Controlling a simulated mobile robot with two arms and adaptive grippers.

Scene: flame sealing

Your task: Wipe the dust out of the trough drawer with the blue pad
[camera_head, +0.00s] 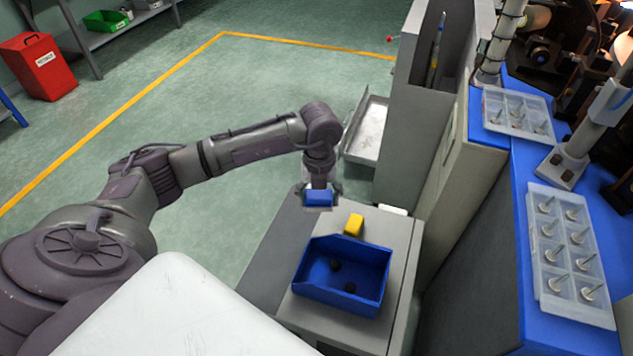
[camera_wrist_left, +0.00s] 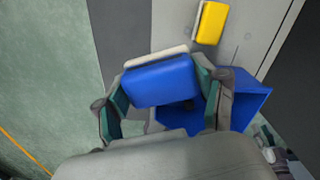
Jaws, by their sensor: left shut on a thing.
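My left gripper (camera_head: 319,201) is shut on the blue pad (camera_head: 319,196). In the left wrist view the pad (camera_wrist_left: 160,82) sits between the two fingers, with a pale layer along its far edge. The gripper holds it above the floor side of a grey cabinet, apart from any surface as far as I can tell. The open trough drawer (camera_head: 364,140) sticks out from the grey machine, just beyond and right of the gripper. Its pale floor shows greyish marks that look like dust. My right gripper is not in view.
A blue bin (camera_head: 318,292) with dark lumps inside stands on the grey cabinet (camera_head: 398,260). A yellow block (camera_head: 354,225) lies behind it. The machine's tall housing (camera_head: 405,150) rises right of the drawer. Green floor lies open to the left.

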